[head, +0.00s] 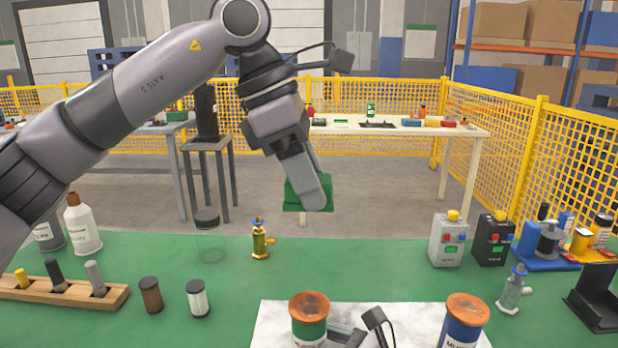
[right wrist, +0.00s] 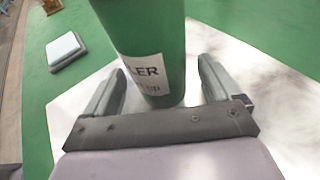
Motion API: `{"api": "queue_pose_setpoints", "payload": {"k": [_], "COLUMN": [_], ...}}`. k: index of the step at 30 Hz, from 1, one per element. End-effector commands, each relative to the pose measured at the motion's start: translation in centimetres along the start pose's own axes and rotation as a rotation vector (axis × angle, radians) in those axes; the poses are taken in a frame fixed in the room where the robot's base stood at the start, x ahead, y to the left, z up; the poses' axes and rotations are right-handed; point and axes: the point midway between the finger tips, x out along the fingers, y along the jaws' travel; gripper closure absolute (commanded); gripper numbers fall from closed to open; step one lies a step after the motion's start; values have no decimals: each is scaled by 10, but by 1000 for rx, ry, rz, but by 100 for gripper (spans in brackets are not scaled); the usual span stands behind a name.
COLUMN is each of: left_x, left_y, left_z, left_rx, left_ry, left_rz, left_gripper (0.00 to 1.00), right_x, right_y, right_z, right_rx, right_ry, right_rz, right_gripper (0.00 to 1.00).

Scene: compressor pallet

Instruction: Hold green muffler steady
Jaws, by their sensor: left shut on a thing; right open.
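The green muffler (head: 309,329), with an orange cap and white label, stands upright on a white marbled plate (head: 271,328) at the bottom middle of the head view. In the right wrist view the green muffler (right wrist: 150,38) rises between the two fingers of my right gripper (right wrist: 160,88). That gripper is open, one finger on each side, with a visible gap at least on the left. Part of it shows beside the muffler in the head view (head: 374,330). My left gripper (head: 308,196) is raised over the green table, shut on a green block-like thing (head: 326,192) partly hidden by its fingers.
A blue muffler (head: 462,327) with an orange cap stands right on the plate. A brass valve (head: 261,240), glass jar (head: 209,240), two small cylinders (head: 151,295), a wooden rack (head: 100,300) and two control boxes (head: 447,240) stand around. The green table middle is mostly clear.

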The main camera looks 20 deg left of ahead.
Motion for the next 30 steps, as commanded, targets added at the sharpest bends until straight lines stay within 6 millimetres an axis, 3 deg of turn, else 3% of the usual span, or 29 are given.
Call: {"api": "queue_pose_setpoints", "payload": {"k": [11, 15, 30], "left_x": [0, 0, 0], "left_y": [0, 0, 0], "left_z": [0, 0, 0], "left_rx": [0, 0, 0], "left_ry": [0, 0, 0], "left_rz": [0, 0, 0], "left_gripper": [77, 77, 77], "right_x": [4, 4, 4], "right_y": [0, 0, 0], "right_z": [0, 0, 0], "right_rx": [-1, -1, 0], "right_ry": [-1, -1, 0], "right_rz": [-1, -1, 0], "right_gripper": [10, 55, 55]}}
